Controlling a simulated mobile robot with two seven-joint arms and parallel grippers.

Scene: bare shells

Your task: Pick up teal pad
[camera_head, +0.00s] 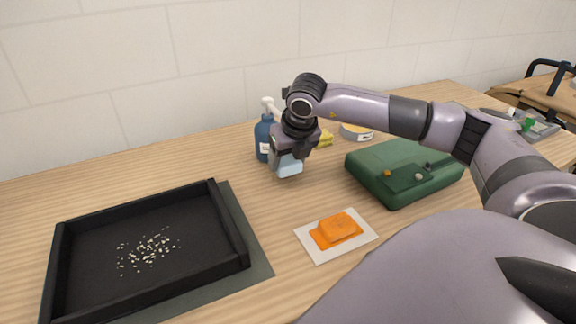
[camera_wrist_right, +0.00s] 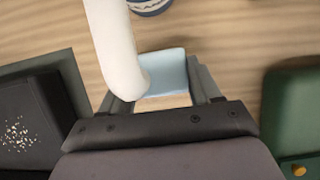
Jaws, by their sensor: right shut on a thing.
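The pale teal-blue pad (camera_head: 289,166) is in my right gripper (camera_head: 287,153), near the back of the table beside the blue pump bottle. My right gripper is shut on the pad, and the pad's lower part shows below the jaws. In the right wrist view the pad (camera_wrist_right: 165,72) sits between the two fingers (camera_wrist_right: 165,95). I cannot tell whether the pad touches the table. My left gripper is not in view.
The blue pump bottle (camera_head: 263,137) stands close behind-left. A white shape (camera_wrist_right: 112,45) crosses the wrist view. A black tray (camera_head: 90,220) with pale bits lies left, a green case (camera_head: 400,160) right, an orange cloth (camera_head: 338,228) on a white sheet (camera_head: 315,250) in front.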

